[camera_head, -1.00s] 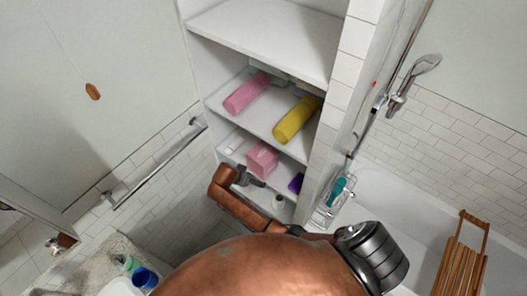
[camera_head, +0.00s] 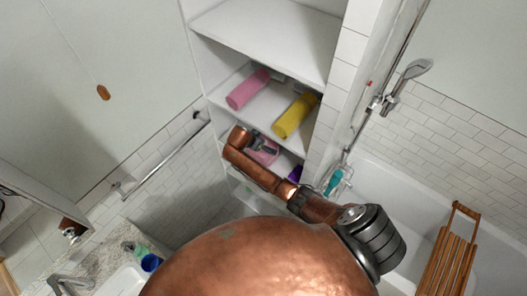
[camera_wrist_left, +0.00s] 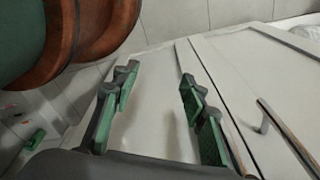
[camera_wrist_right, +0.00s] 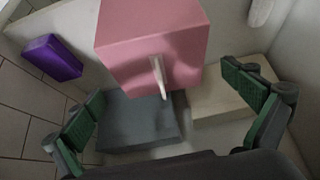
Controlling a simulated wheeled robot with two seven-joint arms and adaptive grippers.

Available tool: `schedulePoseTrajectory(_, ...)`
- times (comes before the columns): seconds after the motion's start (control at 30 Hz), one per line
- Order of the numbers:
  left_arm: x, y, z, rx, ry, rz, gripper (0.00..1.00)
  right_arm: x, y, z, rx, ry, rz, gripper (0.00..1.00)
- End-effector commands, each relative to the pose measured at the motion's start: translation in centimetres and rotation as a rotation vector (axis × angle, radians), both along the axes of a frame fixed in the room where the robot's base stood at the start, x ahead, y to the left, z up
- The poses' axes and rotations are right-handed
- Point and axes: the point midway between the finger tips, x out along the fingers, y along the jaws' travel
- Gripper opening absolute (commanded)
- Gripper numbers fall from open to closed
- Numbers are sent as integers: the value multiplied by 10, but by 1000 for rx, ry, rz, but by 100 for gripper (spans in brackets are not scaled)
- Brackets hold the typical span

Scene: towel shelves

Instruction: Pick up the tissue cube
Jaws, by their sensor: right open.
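The pink tissue cube (camera_wrist_right: 140,65) fills the upper middle of the right wrist view, with a white tissue (camera_wrist_right: 159,78) sticking out of the face toward me. In the head view the cube (camera_head: 266,157) is on a lower shelf, partly covered by my right arm. My right gripper (camera_wrist_right: 163,90) is open, its fingers spread to either side and just short of the cube, holding nothing. In the head view the right gripper (camera_head: 262,146) is in front of the cube. My left gripper (camera_wrist_left: 159,80) shows only in its wrist view, open and empty, away from the shelves.
A purple box (camera_wrist_right: 52,58) lies left of the cube. A grey block (camera_wrist_right: 135,122) and a beige block (camera_wrist_right: 232,97) are below it in that view. A pink roll (camera_head: 248,89) and a yellow roll (camera_head: 295,116) lie on the shelf above. A tiled wall edge (camera_head: 338,100) bounds the shelves.

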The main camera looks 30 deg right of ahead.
Motion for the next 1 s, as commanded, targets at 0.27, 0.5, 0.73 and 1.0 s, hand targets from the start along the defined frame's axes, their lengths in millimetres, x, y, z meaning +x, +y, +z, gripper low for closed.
schedulePoseTrajectory(0.27,0,0,9,0,0,0,40,10,-26,-26,-5,4,-1,100)
schedulePoseTrajectory(0.5,0,0,10,0,0,0,40,14,-34,-41,-2,0,-1,100)
schedulePoseTrajectory(0.73,0,0,9,0,0,0,40,14,-34,-42,-1,0,-1,97)
schedulePoseTrajectory(1.0,-1,0,9,0,0,0,40,13,-34,-42,-1,0,-1,79)
